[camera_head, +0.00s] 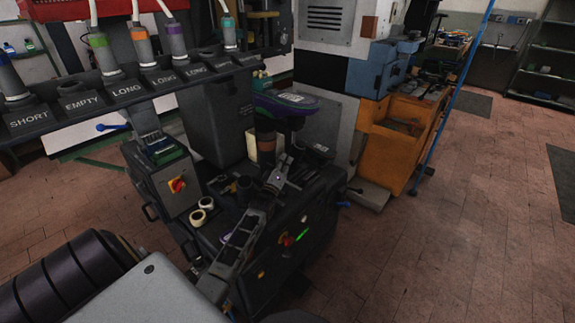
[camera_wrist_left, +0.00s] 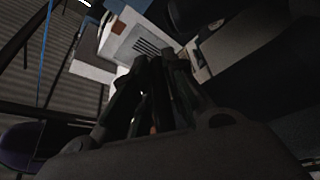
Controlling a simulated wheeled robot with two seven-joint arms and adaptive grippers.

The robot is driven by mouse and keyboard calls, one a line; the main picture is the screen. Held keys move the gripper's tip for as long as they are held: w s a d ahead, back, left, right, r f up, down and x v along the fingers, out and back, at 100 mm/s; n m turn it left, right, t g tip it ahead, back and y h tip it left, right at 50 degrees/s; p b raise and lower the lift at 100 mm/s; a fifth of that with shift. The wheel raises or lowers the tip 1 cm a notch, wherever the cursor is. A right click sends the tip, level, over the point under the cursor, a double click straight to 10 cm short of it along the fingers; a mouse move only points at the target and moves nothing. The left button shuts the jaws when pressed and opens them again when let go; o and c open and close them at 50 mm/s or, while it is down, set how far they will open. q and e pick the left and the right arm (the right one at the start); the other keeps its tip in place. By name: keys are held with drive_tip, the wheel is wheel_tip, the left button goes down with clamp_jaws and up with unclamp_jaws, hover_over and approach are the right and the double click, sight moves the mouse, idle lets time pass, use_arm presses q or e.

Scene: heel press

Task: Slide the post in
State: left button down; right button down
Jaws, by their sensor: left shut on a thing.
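My left gripper (camera_head: 278,178) is over the top of the low black machine (camera_head: 318,222), below the purple-rimmed, sole-shaped piece (camera_head: 285,104). In the left wrist view its dark fingers (camera_wrist_left: 152,85) are close together. They are shut on a dark part that I take to be the post; its outline is hard to make out. Whether it touches the machine cannot be told. My right gripper is not in view.
A black cup (camera_head: 246,187) and two pale rings (camera_head: 202,210) are on the machine's left side. A control box with a red knob (camera_head: 177,185) stands there too.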

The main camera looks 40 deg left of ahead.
use_arm(q)
drive_tip(key=c, duration=1.5)
unclamp_jaws()
drive_tip(key=shift+o, duration=0.2)
drive_tip(key=shift+d, duration=0.1)
drive_tip(key=shift+s+f, duration=0.1)
drive_tip(key=shift+s, duration=0.15)
drive_tip(key=v, duration=1.1)
drive_tip(key=shift+s, duration=0.25)
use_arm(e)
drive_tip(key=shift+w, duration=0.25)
